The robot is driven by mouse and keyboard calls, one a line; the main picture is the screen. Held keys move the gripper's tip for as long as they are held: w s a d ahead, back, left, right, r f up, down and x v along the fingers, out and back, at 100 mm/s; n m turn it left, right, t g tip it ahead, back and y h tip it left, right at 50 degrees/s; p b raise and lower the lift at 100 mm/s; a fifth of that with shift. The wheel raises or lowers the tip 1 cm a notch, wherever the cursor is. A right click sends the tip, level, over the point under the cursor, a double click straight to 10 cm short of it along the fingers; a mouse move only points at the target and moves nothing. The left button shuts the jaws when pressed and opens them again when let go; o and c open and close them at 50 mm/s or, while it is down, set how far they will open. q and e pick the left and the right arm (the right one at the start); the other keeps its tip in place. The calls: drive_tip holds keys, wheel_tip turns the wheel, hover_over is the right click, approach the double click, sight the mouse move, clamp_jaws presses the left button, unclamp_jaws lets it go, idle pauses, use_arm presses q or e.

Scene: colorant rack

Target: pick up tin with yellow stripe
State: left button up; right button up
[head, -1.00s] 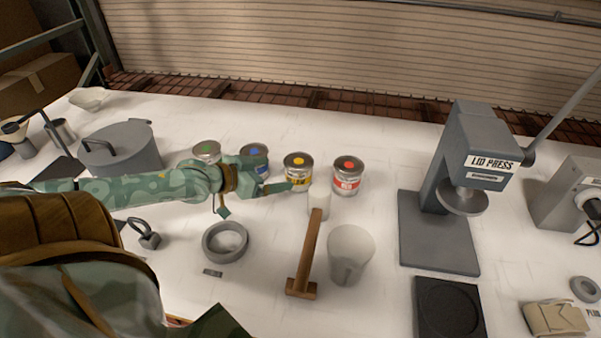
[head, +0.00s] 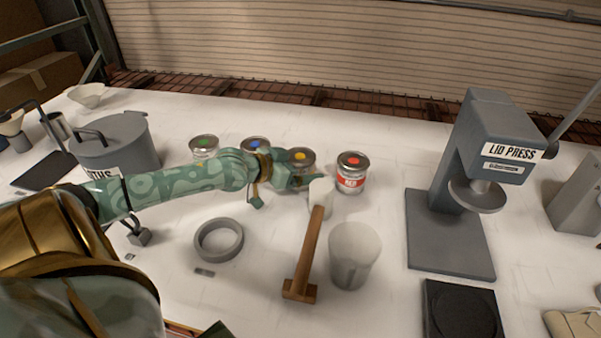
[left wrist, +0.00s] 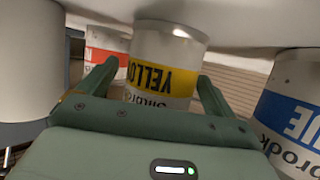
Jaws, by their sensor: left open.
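The tin with the yellow stripe (head: 301,158) stands in the row of tins in the head view, its lower part hidden behind my left gripper (head: 290,187). In the left wrist view the yellow-striped tin (left wrist: 165,65) appears upside down between the two open fingers of my left gripper (left wrist: 155,85). The fingers lie on either side of the tin; I cannot tell if they touch it. My right gripper is not in view.
A white cup (head: 353,255), a wooden mallet (head: 306,255) and a grey ring (head: 219,239) are nearer. A lid press (head: 470,180) stands right.

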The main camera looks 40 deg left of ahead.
use_arm(q)
drive_tip(key=c, duration=1.2)
drive_tip(key=shift+c, duration=0.2)
drive_tip(key=shift+o, duration=0.2)
drive_tip(key=shift+r, duration=0.15)
